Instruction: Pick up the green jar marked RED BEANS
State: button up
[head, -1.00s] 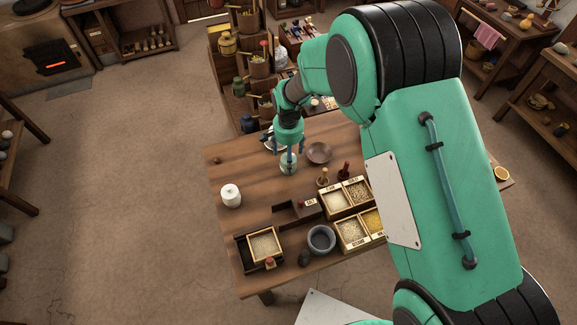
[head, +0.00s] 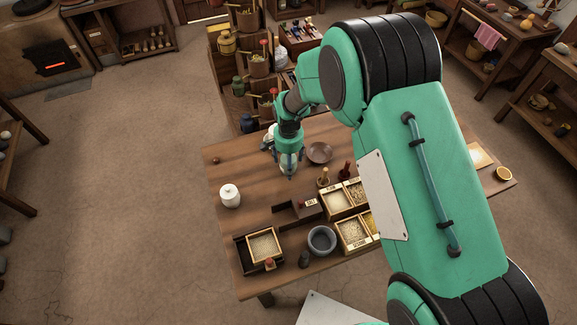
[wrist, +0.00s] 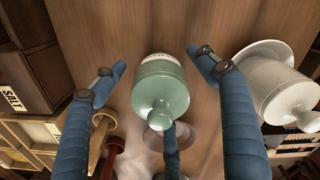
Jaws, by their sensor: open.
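In the wrist view, blue fingers stand to the left and right of the jar with gaps on both sides, and another finger shows below the knob.
A white lidded jar (wrist: 278,85) stands close beyond the right finger. A wooden stamp-like tool (wrist: 101,135) and a dark box marked SALT (wrist: 25,85) lie on the left. A brown bowl (head: 319,153) is near the jar. Another white jar (head: 230,196) stands apart on the left.

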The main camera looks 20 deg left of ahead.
dwell(0.4)
jog(key=c, duration=1.6)
jog(key=shift+o, duration=0.2)
jog(key=shift+r, duration=0.1)
jog(key=shift+r+p, duration=1.15)
jog(key=shift+r, duration=3.85)
